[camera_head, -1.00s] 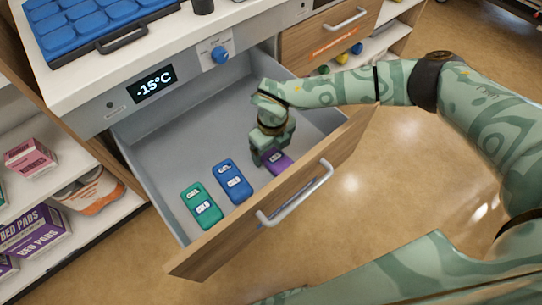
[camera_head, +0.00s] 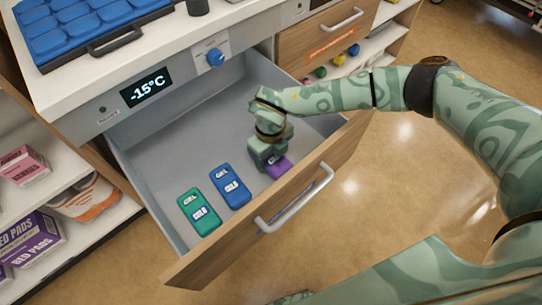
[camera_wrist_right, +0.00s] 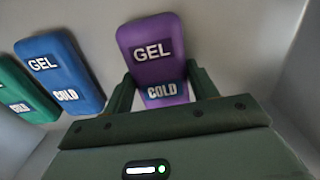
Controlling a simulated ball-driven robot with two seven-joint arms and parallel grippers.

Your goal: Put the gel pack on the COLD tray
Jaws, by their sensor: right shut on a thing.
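My right gripper (camera_head: 268,161) is inside the open drawer, shut on the purple gel pack (camera_head: 280,167). In the right wrist view the purple pack (camera_wrist_right: 152,50), marked GEL and COLD, sits between the two fingers (camera_wrist_right: 163,92). I cannot tell whether it is clear of the drawer floor. A blue gel pack (camera_head: 230,186) and a green one (camera_head: 199,211) lie to its left on the floor. No tray with a readable COLD label shows. A blue, sectioned tray-like thing (camera_head: 80,28) with a black handle stands on the counter. My left gripper is not in view.
The grey drawer (camera_head: 165,122) has a wooden front with a bar handle (camera_head: 295,200). A dark cup-like thing (camera_head: 197,7) stands on the counter. Shelves with boxes (camera_head: 30,240) are at the left.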

